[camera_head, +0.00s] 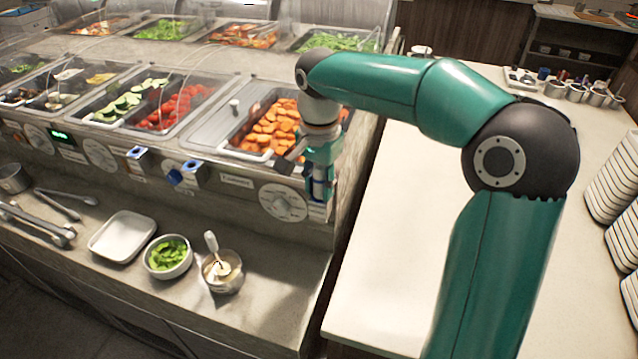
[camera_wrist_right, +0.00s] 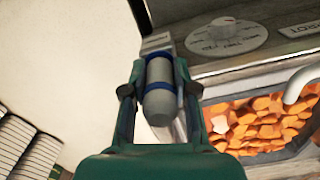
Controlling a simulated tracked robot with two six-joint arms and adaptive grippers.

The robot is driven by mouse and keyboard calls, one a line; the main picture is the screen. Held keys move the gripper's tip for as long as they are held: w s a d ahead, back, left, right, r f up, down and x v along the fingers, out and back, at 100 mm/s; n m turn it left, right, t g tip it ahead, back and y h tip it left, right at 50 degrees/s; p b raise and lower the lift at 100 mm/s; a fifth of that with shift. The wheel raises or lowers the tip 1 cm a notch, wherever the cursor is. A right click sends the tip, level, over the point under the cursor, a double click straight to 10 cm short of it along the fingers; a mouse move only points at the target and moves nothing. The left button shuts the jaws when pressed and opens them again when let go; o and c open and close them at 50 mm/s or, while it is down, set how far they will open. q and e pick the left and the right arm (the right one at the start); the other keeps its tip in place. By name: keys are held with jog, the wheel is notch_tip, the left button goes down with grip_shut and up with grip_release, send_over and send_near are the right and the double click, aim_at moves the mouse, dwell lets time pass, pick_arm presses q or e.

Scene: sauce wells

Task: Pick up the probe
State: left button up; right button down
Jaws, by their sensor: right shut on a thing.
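The probe is a grey cylinder with blue bands; it shows between my right fingers in the right wrist view (camera_wrist_right: 160,95) and low at the fingers in the head view (camera_head: 320,186). My right gripper (camera_wrist_right: 158,85) is shut on it, one finger on each side. My left gripper is not in view.
A pan of orange pieces (camera_head: 270,128) lies behind the gripper, with a handle over it. Blue-marked fittings (camera_head: 182,177) and dials (camera_head: 283,203) line the panel.

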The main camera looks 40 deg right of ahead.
jog(key=shift+r, duration=0.1)
notch_tip(320, 180, up, 20)
jog(key=p, duration=0.4)
dwell(1.1)
